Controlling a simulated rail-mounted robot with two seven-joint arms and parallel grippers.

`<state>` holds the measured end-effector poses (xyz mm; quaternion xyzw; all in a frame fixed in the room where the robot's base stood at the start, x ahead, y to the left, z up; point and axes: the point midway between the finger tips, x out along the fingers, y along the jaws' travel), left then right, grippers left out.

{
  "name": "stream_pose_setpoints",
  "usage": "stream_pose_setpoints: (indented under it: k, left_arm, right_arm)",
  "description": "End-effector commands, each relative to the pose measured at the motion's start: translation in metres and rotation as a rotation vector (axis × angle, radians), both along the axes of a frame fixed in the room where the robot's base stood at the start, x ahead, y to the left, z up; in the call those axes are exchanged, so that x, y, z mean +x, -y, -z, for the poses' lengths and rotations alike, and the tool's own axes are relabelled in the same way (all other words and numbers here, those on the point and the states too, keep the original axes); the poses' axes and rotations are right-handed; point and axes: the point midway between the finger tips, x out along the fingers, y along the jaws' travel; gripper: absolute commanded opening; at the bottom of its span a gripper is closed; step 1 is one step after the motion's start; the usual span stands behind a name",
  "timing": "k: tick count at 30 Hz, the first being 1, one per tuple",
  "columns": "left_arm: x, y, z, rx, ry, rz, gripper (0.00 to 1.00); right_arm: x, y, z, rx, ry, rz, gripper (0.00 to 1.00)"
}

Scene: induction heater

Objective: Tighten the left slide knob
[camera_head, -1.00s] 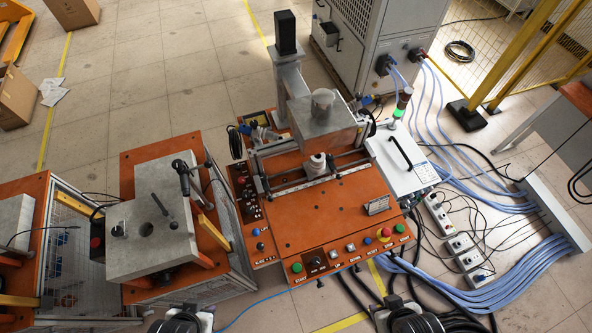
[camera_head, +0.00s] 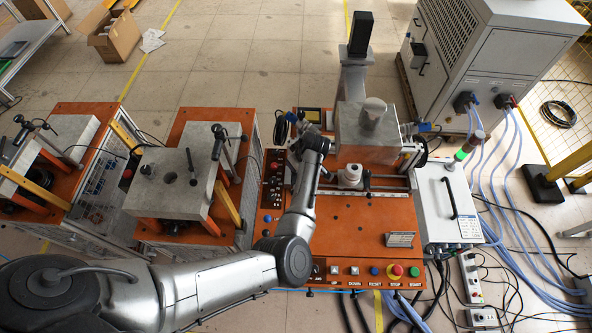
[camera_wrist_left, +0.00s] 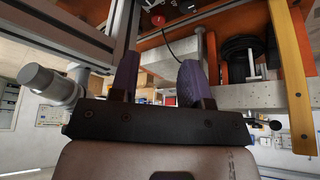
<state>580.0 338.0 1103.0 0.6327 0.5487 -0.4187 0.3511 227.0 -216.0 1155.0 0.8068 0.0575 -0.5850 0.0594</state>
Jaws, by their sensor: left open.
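My left arm reaches over the orange heater table (camera_head: 340,235) in the head view. Its gripper end (camera_head: 312,138) is at the left end of the slide rails (camera_head: 375,184), left of the grey block. The arm hides that end, and I cannot make out the left slide knob there. In the left wrist view the two purple fingers of my left gripper (camera_wrist_left: 158,82) are apart, with nothing held between them. A pale grey cylinder (camera_wrist_left: 45,82) with a stem lies left of the fingers, apart from them; I cannot tell whether it is the knob. My right gripper is out of view.
The grey block (camera_head: 365,135) and the column (camera_head: 354,75) stand behind the rails. A white box with a black handle (camera_head: 445,205) is at the right. A second orange table with a grey plate (camera_head: 175,180) stands left. Buttons (camera_head: 375,271) line the front edge.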

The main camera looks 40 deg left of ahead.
Motion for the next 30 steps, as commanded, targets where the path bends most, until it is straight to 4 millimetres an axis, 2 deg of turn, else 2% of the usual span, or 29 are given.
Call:
stream_pose_setpoints:
  k: [2, 6, 14, 20, 30]
  left_arm:
    - [0.011, 0.012, -0.002, -0.015, 0.006, -0.006, 0.43]
    - [0.02, 0.021, -0.003, -0.024, 0.012, -0.015, 0.43]
    - [0.022, 0.018, 0.01, -0.024, 0.013, -0.017, 0.43]
    - [0.023, 0.01, 0.033, -0.025, 0.013, -0.017, 0.43]
    - [0.026, -0.01, 0.083, -0.024, 0.012, -0.015, 0.43]
  right_arm:
    - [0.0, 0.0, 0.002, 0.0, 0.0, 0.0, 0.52]
    - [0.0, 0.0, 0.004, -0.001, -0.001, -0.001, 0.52]
    - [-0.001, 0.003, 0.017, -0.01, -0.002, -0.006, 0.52]
    - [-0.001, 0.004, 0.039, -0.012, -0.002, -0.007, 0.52]
    - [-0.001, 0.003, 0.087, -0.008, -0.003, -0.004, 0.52]
